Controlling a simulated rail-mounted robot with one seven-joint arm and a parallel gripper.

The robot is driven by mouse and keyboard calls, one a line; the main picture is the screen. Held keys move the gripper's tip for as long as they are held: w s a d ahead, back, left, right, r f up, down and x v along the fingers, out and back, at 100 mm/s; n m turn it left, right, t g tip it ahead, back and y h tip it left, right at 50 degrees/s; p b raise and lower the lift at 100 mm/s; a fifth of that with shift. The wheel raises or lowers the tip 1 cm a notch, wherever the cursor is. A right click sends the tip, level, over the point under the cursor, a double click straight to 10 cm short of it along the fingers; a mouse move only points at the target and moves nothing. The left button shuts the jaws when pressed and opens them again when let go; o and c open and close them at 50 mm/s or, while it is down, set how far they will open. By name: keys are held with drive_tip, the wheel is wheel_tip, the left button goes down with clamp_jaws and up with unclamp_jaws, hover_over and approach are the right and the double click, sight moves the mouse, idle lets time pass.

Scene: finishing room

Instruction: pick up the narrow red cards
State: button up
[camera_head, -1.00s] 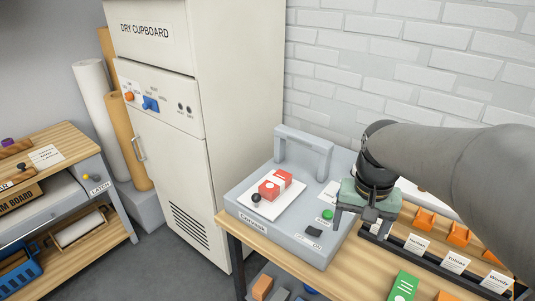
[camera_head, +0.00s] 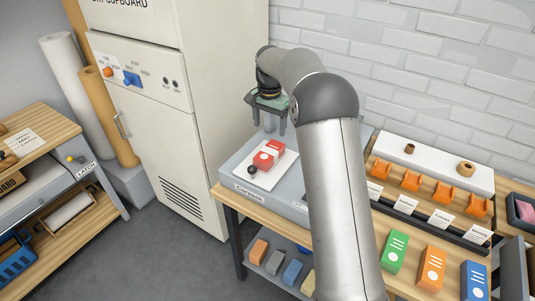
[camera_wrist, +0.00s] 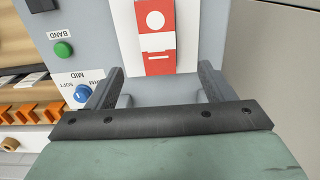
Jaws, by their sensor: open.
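The narrow red cards (camera_head: 269,155) form a small red stack with a white band and a white round mark. They lie on a white plate (camera_head: 285,165) on top of the grey machine (camera_head: 229,165). A dark round knob (camera_head: 252,170) is beside them at the plate's near left. My gripper (camera_head: 269,122) is open and empty, above and behind the cards, apart from them. In the wrist view the cards (camera_wrist: 157,40) show ahead of my open gripper (camera_wrist: 161,72), between the lines of its two fingers. My arm hides the machine's right part in the head view.
Green (camera_head: 393,251), orange (camera_head: 432,268) and blue (camera_head: 475,281) card packs stand on the bench at right, near orange holders (camera_head: 411,180) with name labels. A cream cupboard (camera_head: 170,120) stands left of the machine. A green button (camera_wrist: 63,49) and blue knob (camera_wrist: 83,93) are on the machine.

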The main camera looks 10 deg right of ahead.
drive_tip(key=p, duration=0.1)
hover_over(269, 151)
drive_tip(key=f, duration=0.6)
drive_tip(key=shift+w, duration=0.35)
drive_tip(key=f, duration=0.1)
drive_tip(key=f+p, duration=0.2)
drive_tip(key=f, duration=0.1)
drive_tip(key=shift+s+d, duration=0.1)
drive_tip(key=shift+s, duration=0.2)
drive_tip(key=shift+f, duration=0.55)
drive_tip(key=c, duration=1.3)
drive_tip(key=shift+o, duration=0.2)
